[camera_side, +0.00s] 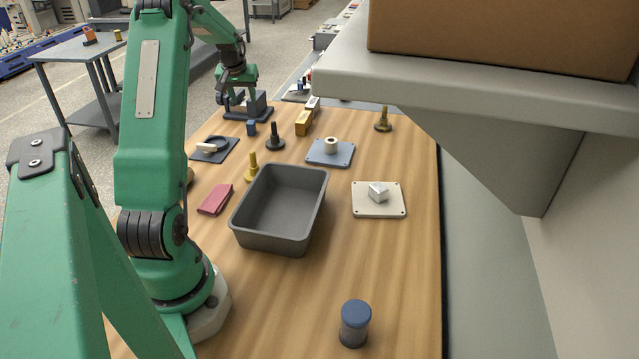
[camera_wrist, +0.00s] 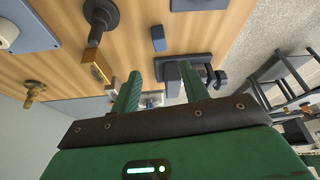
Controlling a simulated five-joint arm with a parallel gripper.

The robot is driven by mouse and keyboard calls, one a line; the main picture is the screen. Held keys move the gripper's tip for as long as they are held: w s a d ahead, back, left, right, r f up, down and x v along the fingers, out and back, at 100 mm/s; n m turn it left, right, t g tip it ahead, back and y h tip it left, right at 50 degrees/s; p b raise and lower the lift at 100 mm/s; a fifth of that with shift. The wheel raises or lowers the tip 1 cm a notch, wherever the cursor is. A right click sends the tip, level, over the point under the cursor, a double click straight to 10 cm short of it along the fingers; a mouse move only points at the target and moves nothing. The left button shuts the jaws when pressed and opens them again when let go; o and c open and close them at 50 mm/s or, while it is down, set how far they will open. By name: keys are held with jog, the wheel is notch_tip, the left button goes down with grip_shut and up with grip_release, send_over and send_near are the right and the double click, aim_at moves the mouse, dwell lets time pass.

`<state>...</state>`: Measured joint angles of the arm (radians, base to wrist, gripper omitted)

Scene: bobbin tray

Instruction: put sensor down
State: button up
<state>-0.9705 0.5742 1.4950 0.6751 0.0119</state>
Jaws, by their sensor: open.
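No thing is plainly marked as the sensor, and I cannot tell for sure which it is. A small blue block (camera_side: 251,128) stands on the wooden table in front of a dark stand (camera_side: 262,108). In the wrist view the blue block (camera_wrist: 158,38) lies apart from my fingers, and the dark stand (camera_wrist: 183,66) shows behind the right fingertip. My gripper (camera_side: 240,95) is at the far end of the table, over or beside the stand. Its two green fingers (camera_wrist: 159,82) are apart. I see nothing held between them. The contact with the stand is unclear.
A black knob (camera_side: 275,140) and a yellow block (camera_side: 303,123) are near the blue block. A grey bin (camera_side: 238,220) sits mid-table. A white plate (camera_side: 365,208) bears a silver block. A blue-lidded jar (camera_side: 354,325) stands in front. A shelf (camera_side: 480,95) overhangs the right side.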

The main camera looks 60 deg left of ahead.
jog(key=shift+d, duration=0.1)
dwell(0.3)
jog(key=w+d+r+m+t, duration=0.15)
jog(key=d+r, duration=0.25)
jog(key=d, duration=0.5)
jog(key=w+d+r+m+h, duration=0.15)
jog(key=d+r, duration=0.25)
jog(key=d, duration=0.6)
jog(key=w+d+r+m+t, duration=0.15)
jog(key=d+r, duration=0.25)
jog(key=d, duration=0.5)
jog(key=s+d+m+h, duration=0.1)
jog(key=s+d+m, duration=0.2)
jog(key=s+d, duration=0.5)
jog(key=s+d+m+h, duration=0.1)
jog(key=s+d+m, duration=0.2)
jog(key=s+d, duration=0.5)
jog(key=d, duration=0.5)
jog(key=shift+d+f, duration=0.15)
jog(key=shift+f, duration=0.25)
